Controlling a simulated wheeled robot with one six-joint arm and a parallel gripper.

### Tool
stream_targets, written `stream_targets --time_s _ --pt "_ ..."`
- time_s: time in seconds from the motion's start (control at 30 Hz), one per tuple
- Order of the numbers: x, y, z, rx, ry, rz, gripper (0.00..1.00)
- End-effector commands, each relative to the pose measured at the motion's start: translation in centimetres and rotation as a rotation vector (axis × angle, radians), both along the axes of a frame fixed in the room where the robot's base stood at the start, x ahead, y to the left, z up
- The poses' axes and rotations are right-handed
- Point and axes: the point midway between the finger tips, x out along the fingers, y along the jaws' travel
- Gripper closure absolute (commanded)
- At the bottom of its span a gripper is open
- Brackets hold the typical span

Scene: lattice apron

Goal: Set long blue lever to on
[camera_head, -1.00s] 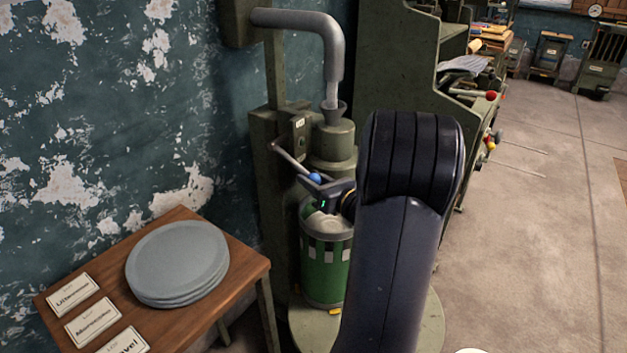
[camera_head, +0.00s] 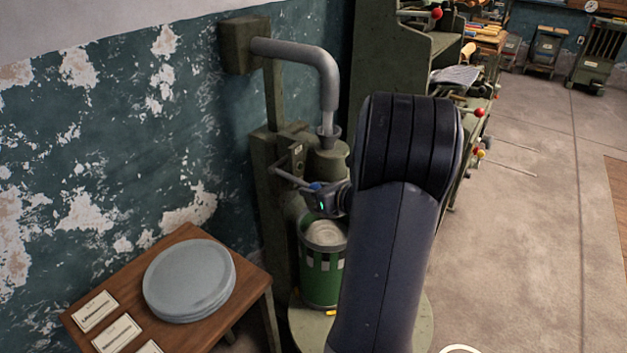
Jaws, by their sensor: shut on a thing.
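The long lever (camera_head: 289,178) is a thin grey rod ending in a blue knob (camera_head: 316,186). It sticks out from a green machine (camera_head: 268,210), sloping gently down to the right from its pivot. My gripper (camera_head: 318,195) is shut on the blue knob, with only part of the knob showing above the jaws. My dark arm hides what lies right of the gripper. I cannot read any on or off marking on the small plate (camera_head: 297,158) by the lever.
A green canister (camera_head: 322,275) stands below my gripper on a round base. A grey pipe (camera_head: 328,75) comes down above the machine. A wooden table (camera_head: 185,243) with grey discs (camera_head: 189,280) and label cards is at left. Open floor (camera_head: 530,240) lies at right.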

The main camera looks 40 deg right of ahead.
Motion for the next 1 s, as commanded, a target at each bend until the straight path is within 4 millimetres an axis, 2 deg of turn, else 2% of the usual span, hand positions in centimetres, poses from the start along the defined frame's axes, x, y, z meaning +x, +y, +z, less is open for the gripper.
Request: stream_targets --time_s 0.03,0.4,0.73,1.0 --pt "0.0 0.0 1.4 -0.009 0.028 0.000 1.00" --pt "0.2 0.1 4.2 -0.077 0.223 0.001 1.00" --pt "0.7 0.3 5.9 -0.132 0.373 0.001 1.00" --pt "1.2 0.3 6.7 -0.131 0.370 -0.001 1.00"
